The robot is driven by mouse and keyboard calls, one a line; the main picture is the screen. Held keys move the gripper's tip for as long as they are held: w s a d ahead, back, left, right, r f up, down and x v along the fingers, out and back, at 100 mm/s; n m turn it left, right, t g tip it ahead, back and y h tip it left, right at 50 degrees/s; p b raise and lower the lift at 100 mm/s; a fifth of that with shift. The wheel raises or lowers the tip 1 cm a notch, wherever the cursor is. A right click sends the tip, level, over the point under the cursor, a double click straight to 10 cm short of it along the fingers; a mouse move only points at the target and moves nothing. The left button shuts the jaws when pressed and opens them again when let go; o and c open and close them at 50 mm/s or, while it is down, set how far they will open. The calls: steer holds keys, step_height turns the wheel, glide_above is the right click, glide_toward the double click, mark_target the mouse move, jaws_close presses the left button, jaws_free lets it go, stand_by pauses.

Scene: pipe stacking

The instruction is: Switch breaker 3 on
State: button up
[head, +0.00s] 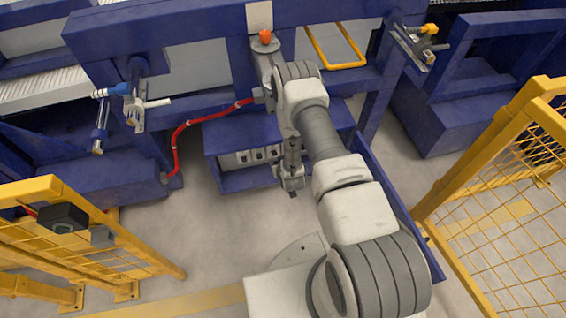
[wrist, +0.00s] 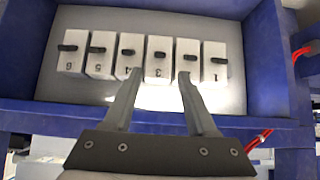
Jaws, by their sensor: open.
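Breaker 3 (wrist: 158,70) is a white block with a dark toggle (wrist: 160,54), in a row of numbered breakers in the wrist view. Its number appears upside down. My gripper (wrist: 160,74) is open and empty, and breaker 3 shows between its two fingertips. The left fingertip overlaps the edge of breaker 4 (wrist: 127,50) in the picture, and the right one overlaps breaker 2 (wrist: 188,48). I cannot tell how far the fingertips are from the toggle. In the head view, my gripper (head: 291,184) is in front of the blue breaker box (head: 212,150), partly hiding the row.
Breakers 6 (wrist: 72,62), 5 (wrist: 101,62) and 1 (wrist: 215,74) are in the same row. Blue box walls surround it. A red hose (head: 177,140) runs to the left. Yellow fences (head: 60,235) stand on both sides. Grey floor in front is clear.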

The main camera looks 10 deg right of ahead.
steer(key=p+v, duration=0.1)
steer(key=v, duration=0.6)
steer(key=shift+s+r+p, duration=0.15)
steer(key=shift+s+p, duration=0.05)
steer(key=shift+p, duration=0.15)
